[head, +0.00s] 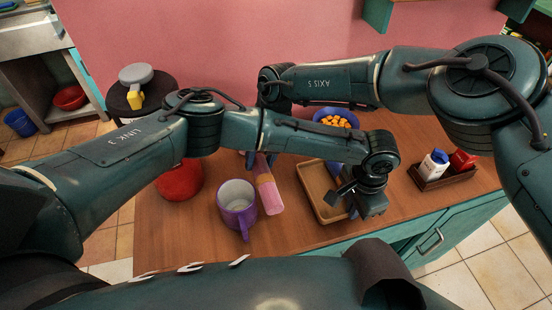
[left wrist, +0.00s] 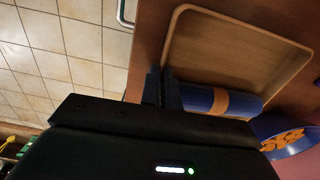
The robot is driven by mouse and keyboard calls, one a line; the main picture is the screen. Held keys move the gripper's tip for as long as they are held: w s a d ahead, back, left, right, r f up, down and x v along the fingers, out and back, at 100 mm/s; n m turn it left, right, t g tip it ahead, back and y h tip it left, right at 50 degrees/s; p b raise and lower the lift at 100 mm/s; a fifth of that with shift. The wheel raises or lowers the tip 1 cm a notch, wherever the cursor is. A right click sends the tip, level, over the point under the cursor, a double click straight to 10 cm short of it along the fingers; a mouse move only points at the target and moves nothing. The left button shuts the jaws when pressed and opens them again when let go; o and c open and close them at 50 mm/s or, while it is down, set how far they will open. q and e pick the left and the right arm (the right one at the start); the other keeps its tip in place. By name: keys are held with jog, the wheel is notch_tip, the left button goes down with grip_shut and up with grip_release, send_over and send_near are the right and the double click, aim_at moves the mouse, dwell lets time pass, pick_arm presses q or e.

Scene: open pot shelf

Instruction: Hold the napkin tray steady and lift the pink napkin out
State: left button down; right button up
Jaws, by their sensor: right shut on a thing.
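The wooden napkin tray (head: 312,192) lies on the counter, partly covered by my left arm. A rolled blue napkin with an orange band (left wrist: 205,99) lies inside it along one side. My left gripper (head: 347,200) is at the tray's right side; in the left wrist view its fingers (left wrist: 161,88) are close together on either side of the tray wall. The pink napkin (head: 268,190), rolled with an orange band, is outside the tray, to its left and beside the purple mug. My right gripper (head: 260,157) is shut on its upper end, mostly hidden behind my left arm.
The purple mug (head: 236,205) and a red round pot (head: 180,181) stand left of the pink napkin. A blue bowl of orange pieces (head: 336,118) is behind the tray. A caddy (head: 440,177) with white and red containers stands at the right.

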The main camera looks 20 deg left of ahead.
jog(key=shift+r, duration=0.1)
pick_arm(q)
jog(key=c, duration=1.6)
grip_release()
jog(key=shift+o, duration=0.2)
